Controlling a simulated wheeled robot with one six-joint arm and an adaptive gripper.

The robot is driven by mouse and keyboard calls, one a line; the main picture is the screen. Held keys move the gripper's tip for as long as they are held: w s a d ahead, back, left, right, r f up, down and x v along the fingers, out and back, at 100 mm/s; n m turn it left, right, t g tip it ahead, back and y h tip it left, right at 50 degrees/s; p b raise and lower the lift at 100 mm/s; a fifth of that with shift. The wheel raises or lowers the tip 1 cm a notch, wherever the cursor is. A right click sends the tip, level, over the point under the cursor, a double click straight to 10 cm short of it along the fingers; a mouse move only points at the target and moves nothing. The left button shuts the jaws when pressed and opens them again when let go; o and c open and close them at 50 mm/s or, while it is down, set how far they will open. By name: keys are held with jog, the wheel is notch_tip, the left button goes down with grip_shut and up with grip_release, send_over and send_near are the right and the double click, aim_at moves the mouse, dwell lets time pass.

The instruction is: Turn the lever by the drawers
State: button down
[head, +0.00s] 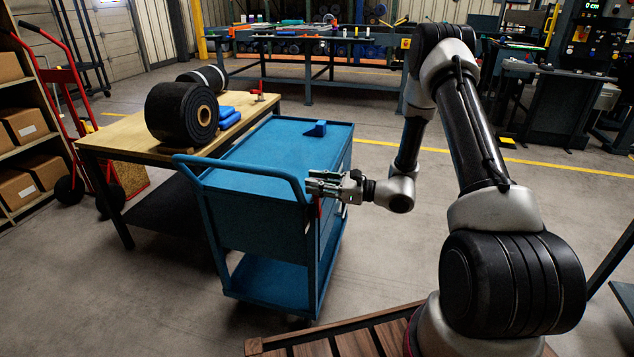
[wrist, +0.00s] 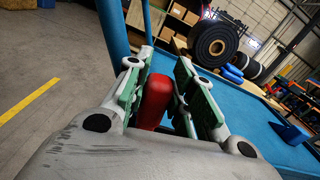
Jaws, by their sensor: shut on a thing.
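The lever is a red handle (wrist: 156,101) in the wrist view, standing between my two green-padded fingers. My gripper (wrist: 164,74) is shut on it. In the head view my gripper (head: 314,187) is at the near right corner of the blue drawer trolley (head: 250,231), by its push handle. Only a small strip of red (head: 320,207) shows there under the fingers, and most of the lever is hidden. The drawer fronts, on the trolley's right side, are seen at a steep angle.
A blue block (head: 316,129) sits on the trolley top. The trolley's tubular push handle (head: 240,170) runs close to my gripper. A wooden bench (head: 125,135) with black belt rolls (head: 178,115) stands behind left. Open floor lies right of the trolley.

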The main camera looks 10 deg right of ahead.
jog(key=c, duration=1.2)
grip_release()
jog(key=v, duration=1.2)
